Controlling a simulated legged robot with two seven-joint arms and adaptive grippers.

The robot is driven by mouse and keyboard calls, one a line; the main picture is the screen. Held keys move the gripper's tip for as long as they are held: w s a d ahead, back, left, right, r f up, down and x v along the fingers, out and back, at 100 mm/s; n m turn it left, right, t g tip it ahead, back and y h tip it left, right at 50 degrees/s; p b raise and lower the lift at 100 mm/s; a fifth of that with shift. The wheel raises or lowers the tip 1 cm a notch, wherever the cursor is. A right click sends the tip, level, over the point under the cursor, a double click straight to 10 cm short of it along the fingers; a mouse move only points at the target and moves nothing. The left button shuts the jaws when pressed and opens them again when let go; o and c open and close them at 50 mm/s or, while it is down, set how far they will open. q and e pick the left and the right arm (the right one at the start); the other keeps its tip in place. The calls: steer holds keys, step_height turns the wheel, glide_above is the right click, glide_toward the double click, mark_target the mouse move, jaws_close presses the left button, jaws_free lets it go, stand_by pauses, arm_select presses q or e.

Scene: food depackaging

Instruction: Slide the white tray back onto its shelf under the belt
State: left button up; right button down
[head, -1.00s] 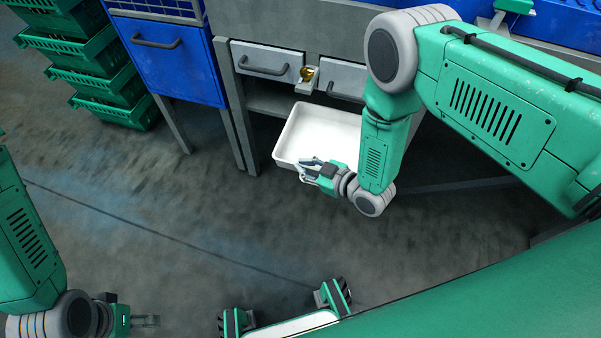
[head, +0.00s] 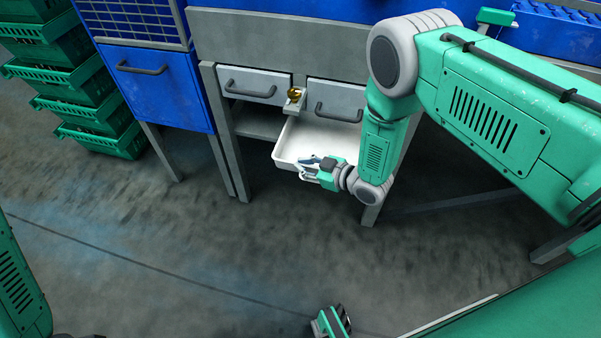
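The white tray (head: 300,135) is a shallow open box, empty where it shows. It sticks out from under the bench, below two grey drawers, its back part hidden beneath them. My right gripper (head: 310,166) is at the tray's front rim, near the middle, with its fingers pointing left along the rim. One finger appears over the inner side of the rim. Whether the fingers are closed on the rim is too small to tell. The forearm hides the tray's right side.
The grey shelf (head: 258,122) shows left of the tray. A bench leg (head: 226,135) stands left of it. A small golden object (head: 294,94) sits on a bracket between the drawers. Green crates (head: 95,105) are stacked far left. The floor in front is clear.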

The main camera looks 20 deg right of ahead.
mark_target(307, 154)
steer(key=shift+w+d+b, duration=0.35)
steer(key=shift+w+d, duration=0.15)
steer(key=shift+w, duration=0.3)
steer(key=shift+w+d+b, duration=0.35)
steer(key=shift+w+d, duration=0.15)
steer(key=shift+w, duration=0.25)
steer(key=shift+f+b, duration=0.3)
steer(key=shift+f, duration=0.1)
steer(key=c, duration=1.6)
jaws_free()
steer(key=shift+c, duration=0.2)
steer(key=shift+s+d, duration=0.1)
steer(key=shift+s, duration=0.05)
steer(key=v, duration=1.1)
steer(key=shift+s+d, duration=0.25)
steer(key=shift+s, duration=0.05)
